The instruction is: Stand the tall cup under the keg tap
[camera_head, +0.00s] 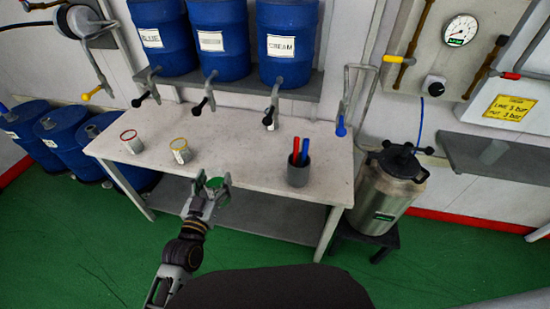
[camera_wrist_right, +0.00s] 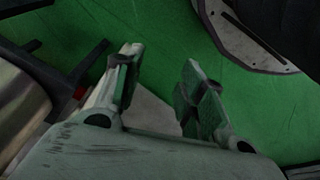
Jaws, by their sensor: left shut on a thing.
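A cup with a green rim (camera_head: 215,183) is in my left gripper (camera_head: 211,190), which is shut on it in front of the table's front edge. The fingers hide much of its wall, so I cannot tell its height. A cup with a red rim (camera_head: 131,144) and a cup with a yellow rim (camera_head: 181,152) stand on the table to the left. The steel keg (camera_head: 388,196) stands on a dark stool at the right. A blue-handled tap (camera_head: 341,127) hangs over the table's right end. My right gripper (camera_wrist_right: 160,67) is open and empty in the right wrist view.
A grey holder (camera_head: 298,174) with red and blue sticks stands on the pale table (camera_head: 235,150). Several black-handled taps hang from blue drums (camera_head: 290,40) above the table's back. A grey shelf (camera_head: 495,158) juts out at the right. The table's front middle is clear.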

